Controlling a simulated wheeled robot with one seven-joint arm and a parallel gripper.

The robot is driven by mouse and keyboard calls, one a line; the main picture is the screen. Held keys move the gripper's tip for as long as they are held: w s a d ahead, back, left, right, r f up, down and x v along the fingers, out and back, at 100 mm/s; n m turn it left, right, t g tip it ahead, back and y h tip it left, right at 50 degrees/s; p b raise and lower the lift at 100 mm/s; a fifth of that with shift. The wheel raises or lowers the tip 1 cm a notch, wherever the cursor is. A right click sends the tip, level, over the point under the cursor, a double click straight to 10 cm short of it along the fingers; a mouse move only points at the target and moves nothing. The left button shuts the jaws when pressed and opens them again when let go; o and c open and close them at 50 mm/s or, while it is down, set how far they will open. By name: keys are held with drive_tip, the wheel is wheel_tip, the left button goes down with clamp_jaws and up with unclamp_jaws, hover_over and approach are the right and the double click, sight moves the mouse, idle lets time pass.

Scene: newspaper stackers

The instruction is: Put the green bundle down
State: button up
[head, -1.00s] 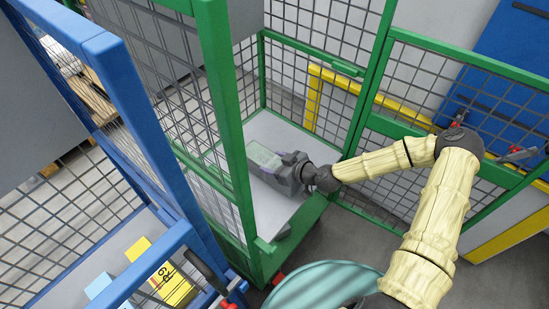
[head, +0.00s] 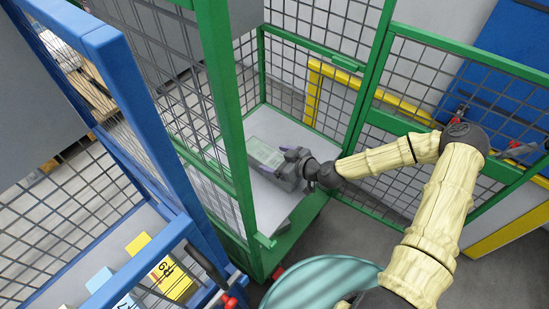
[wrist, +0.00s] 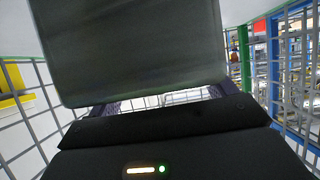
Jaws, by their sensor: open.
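The green bundle (head: 266,149), a pale grey-green block, lies on the light grey deck (head: 222,200) inside the green mesh cart (head: 228,130). My gripper (head: 277,162) is open at the bundle's near right end, low over the deck. Its purple-padded fingers are spread; whether they still touch the bundle I cannot tell. In the wrist view the bundle (wrist: 135,50) fills the upper middle as a big dark grey-green face, just beyond my gripper (wrist: 165,100). The bundle's underside is hidden there.
Green posts and mesh panels stand close around the deck. A blue mesh cart (head: 130,110) at left holds a yellow bundle (head: 160,265) and a light blue bundle (head: 112,288). A yellow-framed panel (head: 400,108) stands behind. The deck's front part is clear.

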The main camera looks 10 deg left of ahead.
drive_tip(key=v, duration=1.1)
drive_tip(key=shift+p, duration=0.3)
drive_tip(key=shift+d, duration=0.1)
drive_tip(key=shift+f, duration=0.1)
